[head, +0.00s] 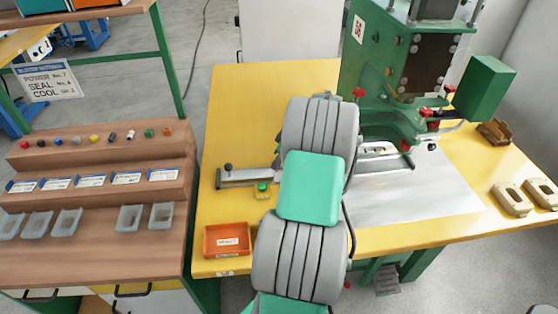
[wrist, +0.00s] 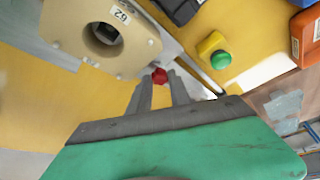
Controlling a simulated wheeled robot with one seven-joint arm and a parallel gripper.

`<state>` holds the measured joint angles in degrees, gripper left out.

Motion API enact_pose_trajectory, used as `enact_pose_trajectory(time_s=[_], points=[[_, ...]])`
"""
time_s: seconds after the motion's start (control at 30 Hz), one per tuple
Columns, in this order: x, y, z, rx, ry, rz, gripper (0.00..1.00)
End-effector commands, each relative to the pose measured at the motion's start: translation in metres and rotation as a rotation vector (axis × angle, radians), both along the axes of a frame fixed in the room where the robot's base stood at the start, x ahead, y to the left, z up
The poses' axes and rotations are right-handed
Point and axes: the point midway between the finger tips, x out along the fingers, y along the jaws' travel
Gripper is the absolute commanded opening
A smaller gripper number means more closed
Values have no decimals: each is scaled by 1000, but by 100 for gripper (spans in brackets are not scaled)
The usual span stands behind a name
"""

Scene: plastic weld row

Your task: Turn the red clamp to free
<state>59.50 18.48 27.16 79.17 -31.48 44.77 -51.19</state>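The red clamp (wrist: 160,76) shows in the wrist view as a small red knob beside a beige block with a round hole. My gripper (wrist: 161,80) points at it, with its two grey fingers apart and the knob in line with the gap between their tips. I cannot tell how far beyond the tips the knob lies, and I see no clear grip on it. In the head view my own arm hides the gripper and this knob.
A green button (wrist: 220,60) on a yellow base and an orange tray (head: 227,240) are near. The green press (head: 400,60), with several red knobs, stands at the back right of the yellow table (head: 240,110). A wooden stepped rack (head: 95,215) is at left.

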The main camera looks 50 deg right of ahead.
Motion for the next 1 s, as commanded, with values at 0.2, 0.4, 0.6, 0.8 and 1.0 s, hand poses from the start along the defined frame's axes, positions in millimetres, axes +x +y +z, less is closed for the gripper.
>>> enact_pose_trajectory(time_s=[0.2, 0.4, 0.6, 0.8, 1.0], points=[[0, 0, 0, 0, 0, 0, 0], [0, 0, 0, 0, 0, 0, 0], [0, 0, 0, 0, 0, -17, 0], [0, 1, 0, -1, 0, -90, 0], [0, 3, -1, -1, 0, -230, 0]])
